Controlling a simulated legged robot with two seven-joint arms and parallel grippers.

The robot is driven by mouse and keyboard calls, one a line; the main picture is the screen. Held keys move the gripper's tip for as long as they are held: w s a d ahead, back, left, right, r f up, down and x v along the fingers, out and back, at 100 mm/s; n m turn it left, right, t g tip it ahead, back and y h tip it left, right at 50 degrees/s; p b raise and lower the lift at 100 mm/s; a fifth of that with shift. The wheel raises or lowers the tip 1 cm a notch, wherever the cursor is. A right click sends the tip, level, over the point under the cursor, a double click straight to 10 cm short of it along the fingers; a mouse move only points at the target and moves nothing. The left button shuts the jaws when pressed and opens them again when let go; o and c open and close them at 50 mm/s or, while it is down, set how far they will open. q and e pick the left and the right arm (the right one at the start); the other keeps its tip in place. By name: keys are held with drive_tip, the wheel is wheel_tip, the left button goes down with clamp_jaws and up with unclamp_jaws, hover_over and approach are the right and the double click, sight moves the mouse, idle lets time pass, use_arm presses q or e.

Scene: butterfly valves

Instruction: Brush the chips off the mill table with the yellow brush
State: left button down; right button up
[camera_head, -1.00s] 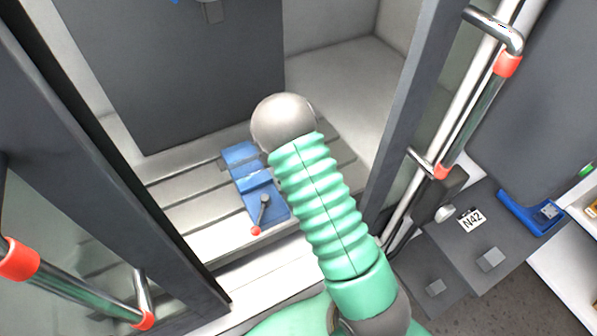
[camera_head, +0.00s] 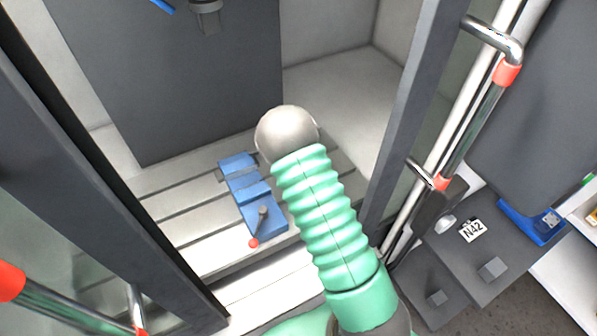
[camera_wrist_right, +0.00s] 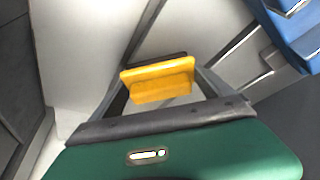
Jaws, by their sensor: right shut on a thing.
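The slotted mill table (camera_head: 185,207) lies inside the machine enclosure in the head view. My right arm, in green ribbed covering, reaches in over it and hides part of it. In the right wrist view my right gripper (camera_wrist_right: 158,92) is shut on the yellow brush (camera_wrist_right: 158,80), held between its two dark fingers. The brush's bristles cannot be made out. The brush and the right gripper are hidden behind the arm in the head view. No chips can be made out on the table. My left gripper is not in view.
A blue vise (camera_head: 247,195) with a red-tipped handle stands on the table left of my arm; its blue body also shows in the right wrist view (camera_wrist_right: 290,32). Doors with red-banded handles (camera_head: 460,130) flank the opening. A spindle (camera_head: 206,14) hangs above.

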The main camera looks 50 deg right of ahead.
drive_tip(key=shift+s+a, duration=0.25)
drive_tip(key=shift+s, duration=0.45)
drive_tip(key=shift+s+a, duration=0.25)
drive_tip(key=shift+s, duration=0.45)
drive_tip(key=shift+s+d, duration=0.1)
drive_tip(key=shift+d, duration=0.65)
drive_tip(key=shift+w+d+f+b, duration=0.1)
drive_tip(key=shift+w+d+b, duration=0.15)
drive_tip(key=shift+w, duration=0.45)
drive_tip(key=shift+w+d+f+b, duration=0.15)
drive_tip(key=shift+w+d, duration=0.2)
drive_tip(key=shift+w, duration=0.3)
drive_tip(key=shift+w+r, duration=0.2)
drive_tip(key=shift+w, duration=0.3)
wheel_tip(320, 180, up, 6)
drive_tip(key=p, duration=0.4)
drive_tip(key=shift+d+f, duration=0.1)
drive_tip(key=shift+f, duration=0.15)
drive_tip(key=shift+r, duration=0.3)
